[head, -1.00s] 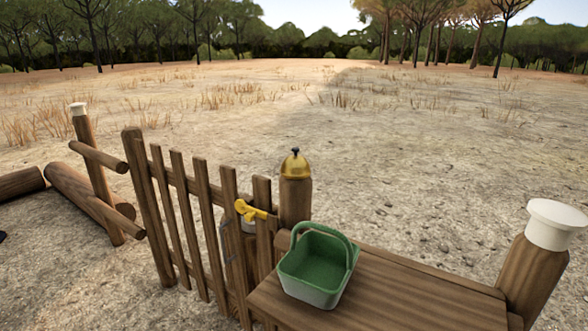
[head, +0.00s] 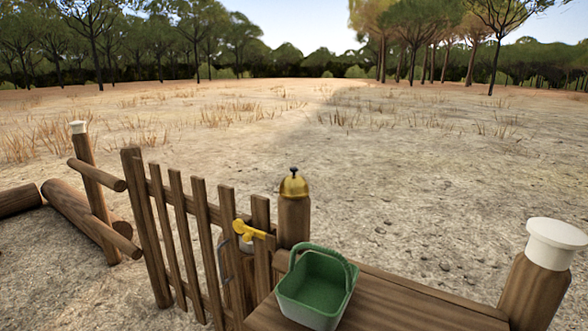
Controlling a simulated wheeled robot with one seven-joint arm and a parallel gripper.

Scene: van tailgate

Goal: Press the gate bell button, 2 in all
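The gate bell (head: 294,187) is a brass dome on top of a round wooden post (head: 293,222) at the right end of the gate. Its dark button (head: 293,170) stands up at the top of the dome, with nothing touching it. The slatted wooden gate (head: 203,240) stands left of the post, with a yellow latch handle (head: 248,230) near its right end. My gripper is not in view.
A green basket (head: 318,285) with a handle stands on a wooden shelf (head: 395,300) right of the bell post. A white-capped post (head: 540,270) stands at the right. Logs (head: 75,205) lie at the left. Open dry ground lies beyond.

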